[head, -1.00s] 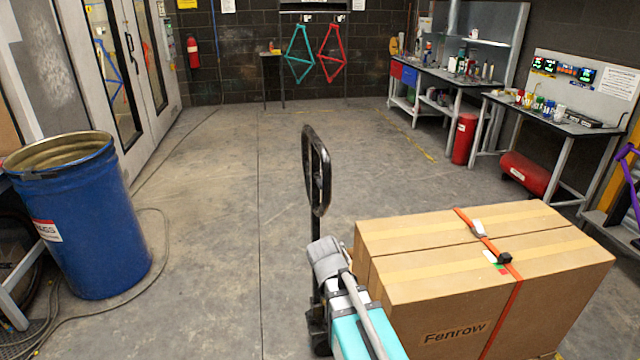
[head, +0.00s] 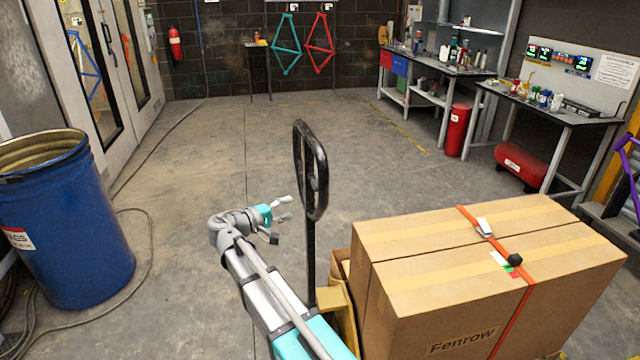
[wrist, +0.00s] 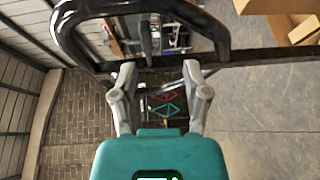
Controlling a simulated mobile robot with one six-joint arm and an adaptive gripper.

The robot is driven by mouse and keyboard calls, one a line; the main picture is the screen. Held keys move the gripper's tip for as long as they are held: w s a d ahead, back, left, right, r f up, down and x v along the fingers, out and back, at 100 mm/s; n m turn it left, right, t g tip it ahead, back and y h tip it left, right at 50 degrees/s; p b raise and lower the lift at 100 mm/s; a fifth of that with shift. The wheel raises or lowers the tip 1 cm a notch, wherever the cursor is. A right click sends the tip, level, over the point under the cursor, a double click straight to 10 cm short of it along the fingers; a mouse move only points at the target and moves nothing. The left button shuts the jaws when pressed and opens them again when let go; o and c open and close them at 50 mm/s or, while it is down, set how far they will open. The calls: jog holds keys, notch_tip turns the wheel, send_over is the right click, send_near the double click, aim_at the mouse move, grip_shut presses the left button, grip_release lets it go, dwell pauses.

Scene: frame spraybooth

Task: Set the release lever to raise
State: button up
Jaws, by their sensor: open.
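The black loop handle of a pallet truck (head: 299,165) stands upright left of the strapped carton. It has a dark post below the loop. In the wrist view, my gripper (wrist: 159,68) shows two spread grey fingers. The black handle loop (wrist: 218,28) spans the top of that view, and its dark bar passes near the fingertips. Contact cannot be told.
A large strapped carton (head: 410,285) sits right of the handle on a yellow truck frame (head: 342,318). A blue drum (head: 70,235) stands at the left, with a hose on the floor. The floor (head: 200,150) beyond is clear, with benches at the back right.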

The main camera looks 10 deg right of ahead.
aim_at(313, 187)
jog(key=shift+w+a+r+t+h, duration=0.2)
jog(key=shift+w+a+r, duration=0.2)
jog(key=shift+a, duration=0.15)
jog(key=shift+w+a+r+t+h, duration=0.25)
jog(key=shift+a+r, duration=0.1)
jog(key=shift+a, duration=0.2)
jog(key=shift+w+d, duration=0.15)
jog(key=shift+d, duration=0.1)
jog(key=x, duration=1.3)
jog(key=shift+w+d+f, duration=0.1)
jog(key=shift+d+f, duration=0.1)
jog(key=shift+d, duration=0.15)
grip_shut()
